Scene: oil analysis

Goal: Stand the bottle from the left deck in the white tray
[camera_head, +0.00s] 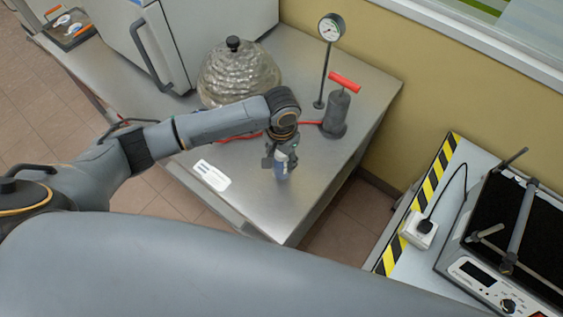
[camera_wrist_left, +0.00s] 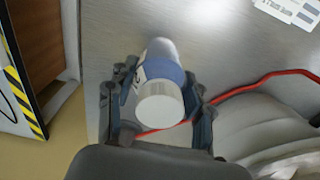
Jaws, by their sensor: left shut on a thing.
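My left gripper (camera_head: 280,161) is shut on a small bottle (camera_head: 282,173) above the front part of the steel deck (camera_head: 262,205). In the left wrist view the bottle (camera_wrist_left: 160,104) has a white cap facing the camera and a blue band, and it sits between the two fingers. It looks roughly upright. I cannot tell whether its base touches the deck. I cannot make out a white tray in either view. My right gripper is not in view.
A ribbed glass dome (camera_head: 238,75), a gauge on a stand (camera_head: 331,28) and a red-handled pump (camera_head: 337,112) with a red hose stand behind. A white card (camera_head: 211,175) lies left. Across a gap at right is a bench with an instrument (camera_head: 490,278).

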